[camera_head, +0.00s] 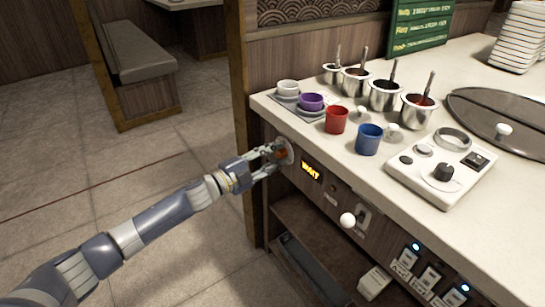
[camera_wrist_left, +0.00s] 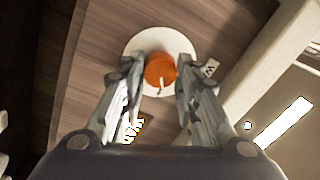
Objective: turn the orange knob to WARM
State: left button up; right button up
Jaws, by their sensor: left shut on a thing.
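The orange knob (camera_head: 282,154) sits on a round pale plate (camera_head: 286,146) on the counter's wooden front panel, near its left corner. My left gripper (camera_head: 276,156) reaches it from the left and is shut on it. In the left wrist view the orange knob (camera_wrist_left: 160,70) lies between the two fingers of my left gripper (camera_wrist_left: 163,75). A small light mark shows on the knob's face, pointing toward the bottom of that view. A small tag (camera_wrist_left: 210,68) beside the plate shows a letter like W. A lit yellow display (camera_head: 311,171) seems to read WAIT. My right gripper is not in view.
On the counter are a red cup (camera_head: 336,120), a blue cup (camera_head: 369,139), several metal sauce pots and a white control unit (camera_head: 441,170). A white ball-shaped knob (camera_head: 347,220) sticks out from the front panel. Open shelves lie below; the floor at left is clear.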

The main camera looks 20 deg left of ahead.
pick_arm(q)
jog(key=shift+m, duration=0.6)
jog(key=shift+d, duration=0.1)
jog(key=o, duration=1.1)
jog(key=shift+c, duration=0.2)
jog(key=shift+s+a+f, duration=0.1)
jog(key=shift+s+a, duration=0.3)
jog(key=v, duration=1.1)
